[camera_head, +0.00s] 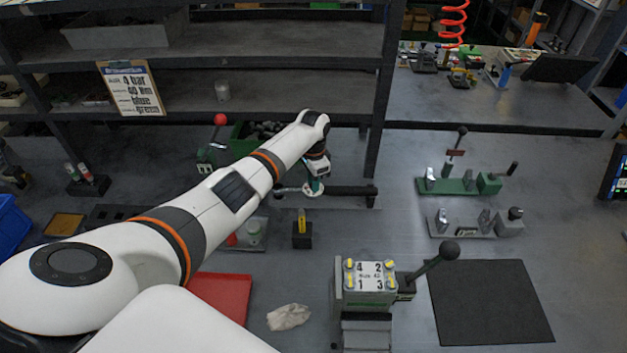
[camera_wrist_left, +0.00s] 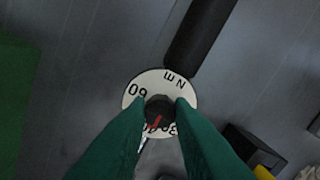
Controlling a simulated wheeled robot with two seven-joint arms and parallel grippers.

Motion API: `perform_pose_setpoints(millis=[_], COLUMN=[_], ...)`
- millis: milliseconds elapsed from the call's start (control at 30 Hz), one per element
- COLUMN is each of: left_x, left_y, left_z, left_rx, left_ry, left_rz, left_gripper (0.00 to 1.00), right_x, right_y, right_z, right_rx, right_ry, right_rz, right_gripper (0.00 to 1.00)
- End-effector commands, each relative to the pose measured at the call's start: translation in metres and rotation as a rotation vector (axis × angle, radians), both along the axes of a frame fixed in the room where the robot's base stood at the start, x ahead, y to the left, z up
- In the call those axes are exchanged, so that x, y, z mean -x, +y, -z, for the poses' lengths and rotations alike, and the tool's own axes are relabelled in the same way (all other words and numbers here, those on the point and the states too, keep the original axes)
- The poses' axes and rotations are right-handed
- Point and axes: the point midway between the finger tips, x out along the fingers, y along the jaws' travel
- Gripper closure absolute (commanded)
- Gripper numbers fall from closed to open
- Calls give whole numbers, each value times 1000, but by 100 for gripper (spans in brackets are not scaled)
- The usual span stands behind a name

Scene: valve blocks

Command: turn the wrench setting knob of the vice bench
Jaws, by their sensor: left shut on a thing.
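The wrench setting knob (camera_wrist_left: 158,109) is a small dark knob with a red pointer, in the middle of a white round dial (camera_wrist_left: 133,103) marked with numbers such as 60. In the head view the white dial (camera_head: 314,194) shows under my left gripper (camera_head: 316,184), at the left of a dark wrench bar (camera_head: 350,190). In the left wrist view my left gripper's green fingers (camera_wrist_left: 160,112) are shut on the knob, one on each side. The fingers hide part of the dial's lower edge. My right gripper is not in view.
A block with a numbered plate (camera_head: 370,275) and a black ball lever (camera_head: 449,250) stands in front. A small black block with a yellow part (camera_head: 302,235) is close to the gripper. A shelf post (camera_head: 383,100) rises behind. A dark mat (camera_head: 488,300) lies at right.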

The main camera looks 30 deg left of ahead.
Motion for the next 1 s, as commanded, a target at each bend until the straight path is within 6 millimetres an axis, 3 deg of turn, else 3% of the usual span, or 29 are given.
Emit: perform_pose_setpoints(millis=[333, 367, 500, 833, 1000], left_x=[-1, -1, -1, -1, -1], left_y=[0, 0, 0, 0, 1], left_z=[-2, -2, -1, -4, -27], left_rx=[1, 1, 1, 0, -1], left_ry=[-3, -4, -3, -2, -6], left_rz=[2, 2, 2, 2, 3], left_gripper=[100, 78, 58, 58, 58], right_x=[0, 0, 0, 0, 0], right_y=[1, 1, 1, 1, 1], right_z=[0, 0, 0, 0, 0], right_rx=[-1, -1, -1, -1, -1], right_ry=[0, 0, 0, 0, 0], right_rz=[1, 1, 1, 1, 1], right_gripper=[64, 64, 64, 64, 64])
